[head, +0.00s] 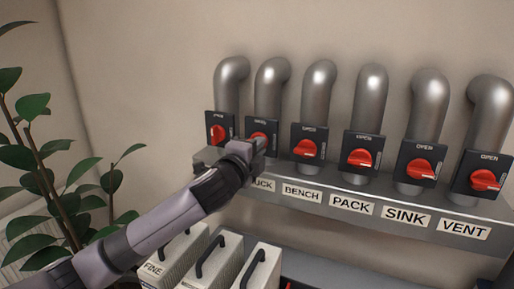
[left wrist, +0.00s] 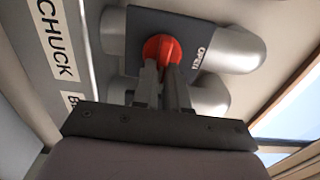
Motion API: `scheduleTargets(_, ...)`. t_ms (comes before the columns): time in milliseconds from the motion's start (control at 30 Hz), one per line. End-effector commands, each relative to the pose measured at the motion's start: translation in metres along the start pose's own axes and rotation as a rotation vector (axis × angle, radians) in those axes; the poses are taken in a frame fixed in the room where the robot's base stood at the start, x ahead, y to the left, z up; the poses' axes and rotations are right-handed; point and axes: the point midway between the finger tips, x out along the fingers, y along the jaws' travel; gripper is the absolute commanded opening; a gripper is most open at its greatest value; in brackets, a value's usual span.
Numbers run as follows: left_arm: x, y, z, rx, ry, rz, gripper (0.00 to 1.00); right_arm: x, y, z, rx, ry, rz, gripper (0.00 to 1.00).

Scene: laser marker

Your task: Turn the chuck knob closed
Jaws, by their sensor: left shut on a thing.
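The chuck knob (head: 257,136) is a red rotary handle on a dark plate, second from the left in the row. My left gripper (head: 259,144) reaches it from the front and partly covers it in the head view. In the left wrist view the red chuck knob (left wrist: 161,48) sits between the two fingertips of my left gripper (left wrist: 161,72), which is shut on it. The word OPEN stands on the plate to the right of the knob there. The CHUCK label (left wrist: 55,42) shows at the left; in the head view my gripper hides part of it. My right gripper is not in view.
Similar red knobs stand on either side, including the bench knob (head: 306,147) and a far-left knob (head: 218,133). Grey pipes rise behind them. A metal ledge (head: 400,198) runs below. Boxes with black handles (head: 212,262) stand under it. A leafy plant (head: 45,150) is at the left.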

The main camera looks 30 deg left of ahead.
Motion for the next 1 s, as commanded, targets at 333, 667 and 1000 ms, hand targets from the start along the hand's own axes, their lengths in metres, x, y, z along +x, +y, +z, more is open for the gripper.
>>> scheduleTargets(333,0.0,0.0,0.0,0.014,-0.001,0.0,0.0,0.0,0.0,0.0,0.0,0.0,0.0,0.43)
scheduleTargets(667,0.0,0.0,0.0,0.012,-0.001,0.0,0.38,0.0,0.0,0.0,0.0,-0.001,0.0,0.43)
scheduleTargets(1000,-0.011,0.001,0.0,0.011,0.001,0.0,0.38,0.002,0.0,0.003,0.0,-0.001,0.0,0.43)
